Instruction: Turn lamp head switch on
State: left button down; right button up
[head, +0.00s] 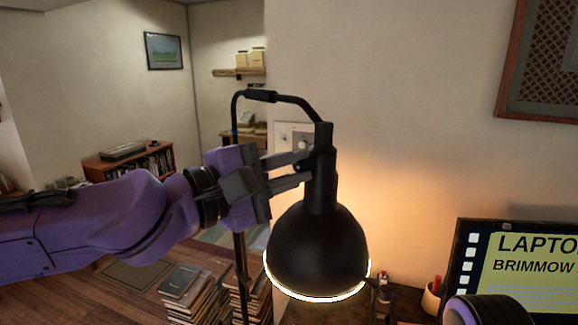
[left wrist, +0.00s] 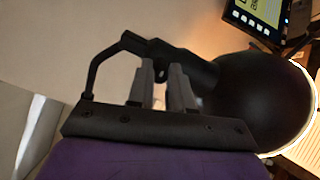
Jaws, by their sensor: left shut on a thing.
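The black desk lamp's head (head: 318,252) hangs in the middle of the head view, its shade facing down. Its rim glows and warm light falls on the wall, so the lamp is lit. My left gripper (head: 306,168) reaches in from the left and is shut at the lamp head's neck (head: 322,180), above the shade. In the left wrist view the two grey fingers (left wrist: 162,72) meet the dark neck, with the shade (left wrist: 255,98) to the right. I cannot make out the switch itself; the fingers may hide it.
A laptop (head: 520,265) and a pen cup (head: 432,300) stand at the lower right. Stacks of books (head: 195,290) stand on the floor at the lower left. A low bookcase (head: 130,163) is farther back. The lamp's thin curved arm (head: 262,96) rises behind my left gripper.

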pick_arm(q)
jog(key=shift+r+m, duration=0.2)
jog(key=shift+m, duration=0.3)
jog(key=c, duration=1)
grip_release()
jog(key=shift+f, duration=0.1)
jog(key=shift+s+a, duration=0.25)
jog(key=shift+a, duration=0.1)
jog(key=p+v, duration=0.6)
jog(key=v, duration=0.3)
jog(key=shift+s+a, duration=0.2)
